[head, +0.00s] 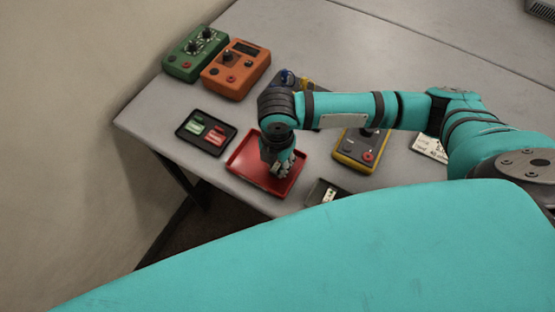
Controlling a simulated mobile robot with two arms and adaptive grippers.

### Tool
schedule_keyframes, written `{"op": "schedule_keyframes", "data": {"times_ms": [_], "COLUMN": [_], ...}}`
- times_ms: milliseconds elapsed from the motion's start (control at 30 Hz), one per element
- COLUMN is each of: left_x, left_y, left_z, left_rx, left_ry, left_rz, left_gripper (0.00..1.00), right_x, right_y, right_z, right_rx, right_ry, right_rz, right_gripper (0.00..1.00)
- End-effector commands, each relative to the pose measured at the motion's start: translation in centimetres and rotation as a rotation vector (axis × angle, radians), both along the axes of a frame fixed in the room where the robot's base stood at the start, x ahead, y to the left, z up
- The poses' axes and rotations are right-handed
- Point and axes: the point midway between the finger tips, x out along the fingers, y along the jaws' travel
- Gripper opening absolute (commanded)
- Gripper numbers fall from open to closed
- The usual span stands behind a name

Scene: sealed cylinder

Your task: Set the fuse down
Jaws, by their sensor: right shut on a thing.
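My right gripper (281,168) points down over the red tray (241,166), close to its floor. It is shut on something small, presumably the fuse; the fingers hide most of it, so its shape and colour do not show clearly. I cannot tell whether the held thing touches the tray. The visible part of the red tray is otherwise empty. My left gripper is not in view.
Left of the red tray is a black tray (182,131) with green and red pieces. A small dark tray (313,195) lies to the right. Green (195,54), orange (236,70) and yellow-grey (358,151) meters stand nearby. The table's front edge is close.

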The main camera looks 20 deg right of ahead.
Motion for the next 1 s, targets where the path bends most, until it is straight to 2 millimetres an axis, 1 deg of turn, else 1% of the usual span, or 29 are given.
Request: {"op": "schedule_keyframes", "data": {"times_ms": [200, 233, 400, 667, 767, 867, 1000], "left_x": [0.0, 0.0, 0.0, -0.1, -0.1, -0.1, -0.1], "left_y": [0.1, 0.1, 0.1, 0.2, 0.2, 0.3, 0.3], "left_z": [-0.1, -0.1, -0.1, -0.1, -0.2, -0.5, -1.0], "left_rx": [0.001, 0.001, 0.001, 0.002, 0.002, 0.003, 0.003], "left_ry": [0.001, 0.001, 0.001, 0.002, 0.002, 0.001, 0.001], "left_rz": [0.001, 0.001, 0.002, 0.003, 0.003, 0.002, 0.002], "left_gripper": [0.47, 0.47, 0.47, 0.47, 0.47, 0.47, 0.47], "right_x": [0.0, 0.0, 0.0, 0.0, 0.1, 0.1, 0.2], "right_y": [0.0, 0.0, 0.0, 0.0, 0.0, 0.1, 0.1], "right_z": [-0.2, -0.2, -0.2, -0.1, 0.4, 1.7, 4.6], "right_rx": [0.000, 0.000, 0.000, 0.000, 0.002, 0.003, 0.004], "right_ry": [0.000, 0.000, 0.000, 0.000, -0.002, -0.004, -0.006], "right_rz": [-0.001, -0.001, -0.001, -0.001, 0.000, 0.000, 0.001], "right_gripper": [0.00, 0.21, 0.44, 0.44, 0.44, 0.44, 0.44]}}
